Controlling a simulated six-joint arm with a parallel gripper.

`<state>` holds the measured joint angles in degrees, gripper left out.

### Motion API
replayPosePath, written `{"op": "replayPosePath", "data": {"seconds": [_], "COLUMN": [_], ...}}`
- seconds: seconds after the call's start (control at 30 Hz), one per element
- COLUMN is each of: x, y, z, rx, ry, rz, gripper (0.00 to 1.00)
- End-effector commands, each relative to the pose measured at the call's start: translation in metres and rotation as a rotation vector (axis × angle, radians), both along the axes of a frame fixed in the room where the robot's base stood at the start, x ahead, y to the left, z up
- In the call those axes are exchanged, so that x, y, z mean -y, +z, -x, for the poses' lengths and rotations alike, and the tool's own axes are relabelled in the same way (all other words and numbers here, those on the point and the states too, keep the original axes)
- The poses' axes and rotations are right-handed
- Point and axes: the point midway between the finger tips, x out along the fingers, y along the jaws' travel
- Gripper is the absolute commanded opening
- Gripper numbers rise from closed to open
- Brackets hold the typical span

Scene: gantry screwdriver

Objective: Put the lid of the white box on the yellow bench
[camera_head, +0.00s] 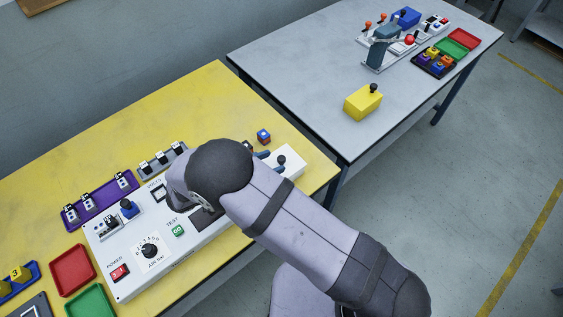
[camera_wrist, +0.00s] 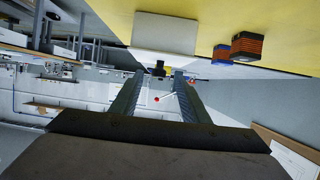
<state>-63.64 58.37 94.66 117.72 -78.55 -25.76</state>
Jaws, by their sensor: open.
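The white box (camera_head: 293,165) stands at the right end of the yellow bench (camera_head: 225,90), with a dark knob (camera_head: 282,160) on top. In the wrist view, which looks upside down, the white box (camera_wrist: 165,33) is just ahead of my gripper, and its dark knob (camera_wrist: 158,68) shows between and beyond the fingertips. The seam between lid and box cannot be made out. My gripper (camera_wrist: 156,84) is open and empty, its fingers apart and pointing toward the knob. In the head view my arm hides most of the gripper; only bluish finger parts (camera_head: 268,158) show beside the box.
A white control panel (camera_head: 125,255) lies left of my arm. A small blue and red cube (camera_head: 264,136) stands behind the box; dark orange and blue blocks (camera_wrist: 247,45) show in the wrist view. A grey bench (camera_head: 300,75) holds a yellow box (camera_head: 362,104).

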Motion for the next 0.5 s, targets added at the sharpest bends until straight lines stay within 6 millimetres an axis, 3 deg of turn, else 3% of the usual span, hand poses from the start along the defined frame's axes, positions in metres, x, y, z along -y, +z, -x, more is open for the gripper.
{"op": "replayPosePath", "data": {"seconds": [0.3,0.5], "x": [0.027,0.036], "y": [-0.011,-0.017], "z": [-0.022,-0.030], "rx": [0.000,0.001], "ry": [-0.003,-0.001], "rz": [0.003,0.002], "gripper": [0.42,0.42]}}
